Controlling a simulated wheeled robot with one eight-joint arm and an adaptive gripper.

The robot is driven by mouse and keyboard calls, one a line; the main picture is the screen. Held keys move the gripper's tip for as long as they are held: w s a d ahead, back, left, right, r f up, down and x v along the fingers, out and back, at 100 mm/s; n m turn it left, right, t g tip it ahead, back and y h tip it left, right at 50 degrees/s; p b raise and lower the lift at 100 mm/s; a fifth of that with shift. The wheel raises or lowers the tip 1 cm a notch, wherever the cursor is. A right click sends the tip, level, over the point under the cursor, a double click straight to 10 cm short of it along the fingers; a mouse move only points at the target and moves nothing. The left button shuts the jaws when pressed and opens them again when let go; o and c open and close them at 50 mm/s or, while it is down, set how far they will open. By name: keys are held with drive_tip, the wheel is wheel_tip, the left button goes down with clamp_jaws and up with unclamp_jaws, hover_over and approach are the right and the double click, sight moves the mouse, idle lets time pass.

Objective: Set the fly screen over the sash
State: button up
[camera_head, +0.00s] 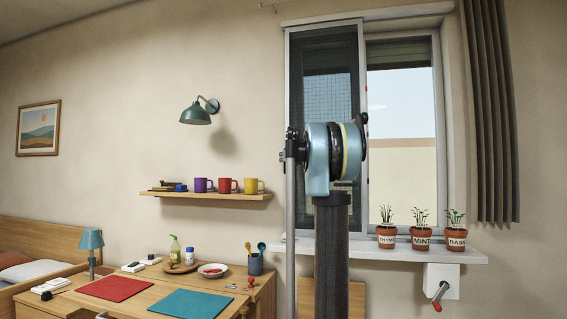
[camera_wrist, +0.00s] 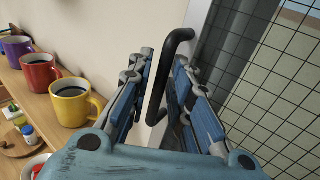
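The fly screen (camera_head: 325,65) is a dark mesh panel in a pale frame at the left half of the window. Its mesh also shows in the wrist view (camera_wrist: 275,80), on the right. The right sash (camera_head: 403,100) shows clear glass with no mesh across it. A black bar handle (camera_wrist: 180,36) stands at the screen's left frame. My gripper (camera_wrist: 165,85) is at this handle, its fingers apart on either side of it. I cannot tell whether the right finger touches the handle. In the head view my arm hides the gripper, the handle and part of the screen.
A shelf (camera_head: 210,195) with purple, red and yellow mugs (camera_wrist: 75,102) is close on the gripper's left. Potted herbs (camera_head: 421,236) stand on the sill (camera_head: 380,252) at the right. A curtain (camera_head: 490,110) hangs right of the window. A desk (camera_head: 165,283) is below the shelf.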

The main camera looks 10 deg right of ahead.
drive_tip(key=s+d, duration=0.1)
drive_tip(key=s, duration=0.8)
drive_tip(key=shift+s+d, duration=0.2)
drive_tip(key=shift+s, duration=0.2)
drive_tip(key=shift+a+f, duration=0.1)
drive_tip(key=s+a+f+n+g+y, duration=0.1)
drive_tip(key=s+a+f+n+g, duration=0.2)
drive_tip(key=s+a+f+n, duration=0.35)
drive_tip(key=s+a+f+n+g+y, duration=0.2)
drive_tip(key=s+a+f+n, duration=0.1)
drive_tip(key=s+f+n, duration=0.55)
drive_tip(key=s+a+f+n+g+y, duration=0.1)
drive_tip(key=s+a+f+n+g, duration=0.3)
drive_tip(key=s+f, duration=0.55)
drive_tip(key=s+d+f+n+g+h, duration=0.3)
drive_tip(key=s+f+n, duration=0.4)
drive_tip(key=s+f, duration=0.7)
drive_tip(key=s+d+f+n+g+h, duration=0.3)
drive_tip(key=s+f+n, duration=0.5)
drive_tip(key=s+f, duration=0.6)
wheel_tip(320, 180, down, 6)
drive_tip(key=shift+d+r+n+g+h, duration=0.1)
drive_tip(key=shift+d+n+g+h, duration=0.2)
drive_tip(key=shift+d, duration=0.3)
